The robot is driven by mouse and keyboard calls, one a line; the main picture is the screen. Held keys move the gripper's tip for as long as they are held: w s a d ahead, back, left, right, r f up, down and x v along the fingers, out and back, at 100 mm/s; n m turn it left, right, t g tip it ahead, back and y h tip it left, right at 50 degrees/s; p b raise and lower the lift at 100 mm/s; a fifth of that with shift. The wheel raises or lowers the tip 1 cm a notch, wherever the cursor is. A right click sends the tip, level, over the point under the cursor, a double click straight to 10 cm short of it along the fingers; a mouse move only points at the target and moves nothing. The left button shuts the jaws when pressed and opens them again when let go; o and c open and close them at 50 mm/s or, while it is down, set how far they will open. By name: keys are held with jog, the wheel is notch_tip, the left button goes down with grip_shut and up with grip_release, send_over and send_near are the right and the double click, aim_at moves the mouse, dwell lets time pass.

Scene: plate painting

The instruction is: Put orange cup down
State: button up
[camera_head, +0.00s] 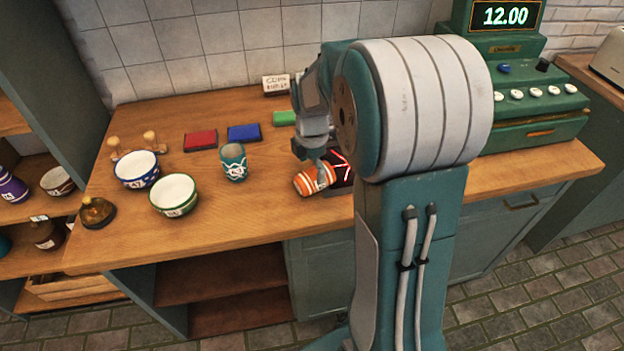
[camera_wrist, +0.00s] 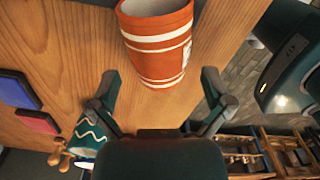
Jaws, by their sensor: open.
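The orange cup (camera_head: 309,181) with white bands lies tilted on the wooden counter, close to the front edge, in the head view. In the wrist view the orange cup (camera_wrist: 158,45) is at the top, just beyond my fingertips, with its mouth toward the upper edge. In the head view my gripper (camera_head: 318,160) is just above and beside the cup, partly hidden by my arm. I cannot tell whether a finger touches the cup.
A teal cup (camera_head: 233,162) stands left of the orange cup. A green bowl (camera_head: 173,195) and a blue bowl (camera_head: 136,169) stand farther left. Red (camera_head: 201,140), blue (camera_head: 244,132) and green (camera_head: 285,118) pads lie behind. A cash register (camera_head: 520,85) is at right.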

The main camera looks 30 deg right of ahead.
aim_at(312, 172)
notch_tip(312, 172, down, 4)
jog(key=shift+w+d+f, duration=0.1)
jog(key=shift+f, duration=0.15)
jog(key=c, duration=1)
jog(key=shift+r, duration=0.1)
